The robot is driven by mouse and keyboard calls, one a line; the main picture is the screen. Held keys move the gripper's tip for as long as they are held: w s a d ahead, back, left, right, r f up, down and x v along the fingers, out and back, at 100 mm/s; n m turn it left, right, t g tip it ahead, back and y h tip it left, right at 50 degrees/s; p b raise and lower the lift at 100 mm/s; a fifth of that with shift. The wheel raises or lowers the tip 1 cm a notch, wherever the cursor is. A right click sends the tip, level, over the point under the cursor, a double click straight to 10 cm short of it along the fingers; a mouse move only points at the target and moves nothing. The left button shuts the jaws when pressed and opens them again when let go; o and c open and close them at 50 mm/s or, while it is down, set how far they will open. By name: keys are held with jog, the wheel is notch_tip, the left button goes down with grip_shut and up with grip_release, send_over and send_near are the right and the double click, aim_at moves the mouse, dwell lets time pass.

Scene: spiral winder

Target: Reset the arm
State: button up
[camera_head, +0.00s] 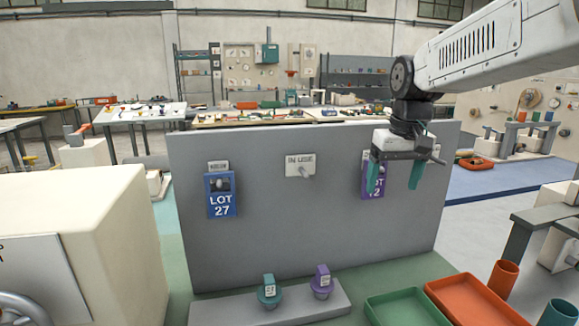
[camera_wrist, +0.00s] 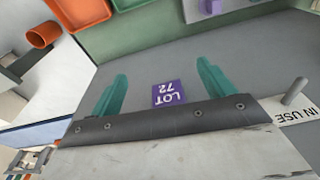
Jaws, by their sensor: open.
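My gripper (camera_head: 395,176) is open, with its two teal fingers pointing down in front of the grey upright board (camera_head: 285,230). In the wrist view the open fingers (camera_wrist: 160,85) stand on both sides of a purple LOT 72 tag (camera_wrist: 169,95), with nothing seen held between them. The purple tag (camera_head: 367,186) hangs on the right of the board in the head view, partly hidden by my gripper. A blue LOT 27 tag (camera_head: 221,196) hangs at the board's left. A white IN USE plate (camera_head: 300,166) with a peg is between them, with no tag on it.
A teal piece (camera_head: 269,291) and a purple piece (camera_head: 322,281) stand on a grey base below the board. Green (camera_head: 408,308) and orange (camera_head: 470,299) trays lie to the right. A large cream block (camera_head: 75,225) fills the left side.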

jog(key=s+f, duration=0.2)
jog(key=s, duration=0.8)
jog(key=s+d+f+m, duration=0.1)
jog(key=s+f, duration=0.2)
jog(key=s, duration=0.6)
jog(key=s+d+f, duration=0.1)
jog(key=s+f, duration=0.1)
jog(key=s, duration=0.8)
jog(key=shift+s+d+f, duration=0.25)
jog(key=shift+s+f, duration=0.1)
